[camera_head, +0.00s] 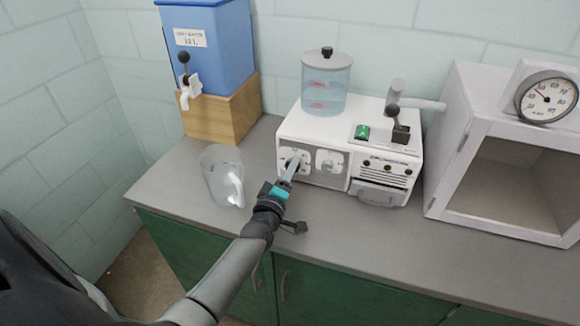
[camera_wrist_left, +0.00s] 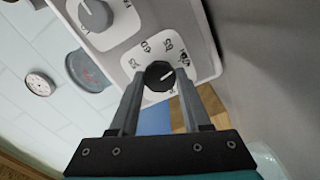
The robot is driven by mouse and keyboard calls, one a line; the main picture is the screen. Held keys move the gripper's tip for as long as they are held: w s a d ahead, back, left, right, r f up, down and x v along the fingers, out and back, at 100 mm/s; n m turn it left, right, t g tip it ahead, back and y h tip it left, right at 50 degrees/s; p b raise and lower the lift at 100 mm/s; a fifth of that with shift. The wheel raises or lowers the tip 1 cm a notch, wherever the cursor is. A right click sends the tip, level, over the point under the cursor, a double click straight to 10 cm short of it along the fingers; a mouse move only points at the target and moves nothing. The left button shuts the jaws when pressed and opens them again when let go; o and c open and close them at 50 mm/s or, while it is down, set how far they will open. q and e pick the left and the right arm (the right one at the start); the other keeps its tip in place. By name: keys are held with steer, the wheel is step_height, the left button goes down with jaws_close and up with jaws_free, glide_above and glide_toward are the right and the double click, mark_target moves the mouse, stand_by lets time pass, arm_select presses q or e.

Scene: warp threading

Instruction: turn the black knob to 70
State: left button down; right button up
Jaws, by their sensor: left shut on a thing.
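The black knob (camera_wrist_left: 159,76) sits on a white dial plate (camera_wrist_left: 140,58) with numbers around it in the left wrist view. A white pointer line on the knob slants to the upper right there; I cannot tell exactly which number it meets. My left gripper (camera_wrist_left: 158,80) is shut on the knob, one finger on each side. In the head view the left gripper (camera_head: 290,168) reaches the left dial on the front of the white machine (camera_head: 335,128) and largely hides the knob. My right gripper is not in view.
A grey knob (camera_head: 328,162) is close to the right of the black one. A clear pitcher (camera_head: 222,178) stands left of my arm. A blue water tank (camera_head: 212,48) is behind it. A white cabinet with a gauge (camera_head: 547,97) stands at right. The front counter strip is clear.

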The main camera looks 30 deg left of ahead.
arm_select(q)
steer(key=shift+r+m+p, duration=0.15)
steer(key=shift+m+p, duration=0.15)
steer(key=shift+m, duration=0.6)
steer(key=shift+c, duration=1.8)
jaws_free()
steer(key=shift+s, duration=0.1)
steer(key=p+v, duration=0.2)
steer(key=v, duration=1.3)
